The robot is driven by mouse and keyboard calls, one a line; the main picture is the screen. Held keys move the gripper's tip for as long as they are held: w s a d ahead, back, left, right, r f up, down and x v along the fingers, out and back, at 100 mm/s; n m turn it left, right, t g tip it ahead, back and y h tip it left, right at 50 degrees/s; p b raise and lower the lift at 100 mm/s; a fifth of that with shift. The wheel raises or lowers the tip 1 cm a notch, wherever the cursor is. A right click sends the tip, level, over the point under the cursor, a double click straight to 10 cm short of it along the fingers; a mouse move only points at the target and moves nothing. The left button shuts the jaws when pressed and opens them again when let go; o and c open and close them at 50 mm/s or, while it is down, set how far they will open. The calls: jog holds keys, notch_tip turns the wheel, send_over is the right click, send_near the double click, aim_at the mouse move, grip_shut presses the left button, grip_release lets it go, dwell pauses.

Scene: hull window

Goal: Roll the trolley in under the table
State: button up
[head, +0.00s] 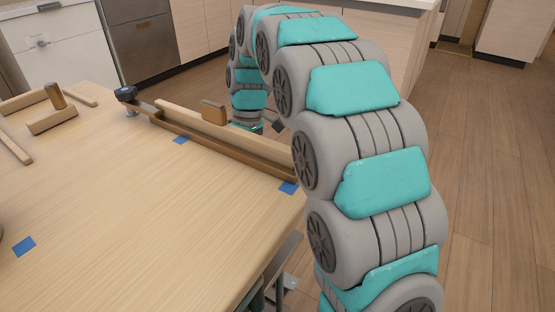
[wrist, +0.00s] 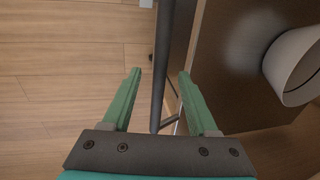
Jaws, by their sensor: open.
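My gripper (wrist: 159,76) is open in the wrist view, with one green finger on each side of a dark bar (wrist: 164,60). The bar looks like the trolley's handle or upright; I cannot tell whether the fingers touch it. To its right is a dark brown panel (wrist: 232,55), which seems part of the trolley. The table (head: 130,230) fills the left of the head view. My arm arches past its right end and reaches down beyond its far edge, where the fingers are hidden. Grey metal parts (head: 289,283) show low beside the table's near right corner; I cannot tell what they belong to.
On the table lie wooden rails (head: 215,132), a clamp (head: 126,94), loose wooden pieces (head: 52,120) and blue patches (head: 24,246). A white round vessel (wrist: 298,65) is at the wrist view's right. Cabinets (head: 345,38) stand behind. Open floor (head: 480,150) lies to the right.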

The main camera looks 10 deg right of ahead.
notch_tip(320, 180, up, 6)
jog(key=p, duration=0.2)
jog(key=shift+w+d, duration=0.4)
jog(key=shift+w, duration=0.05)
jog(key=shift+d+r, duration=0.1)
jog(key=shift+d, duration=0.05)
dwell(0.3)
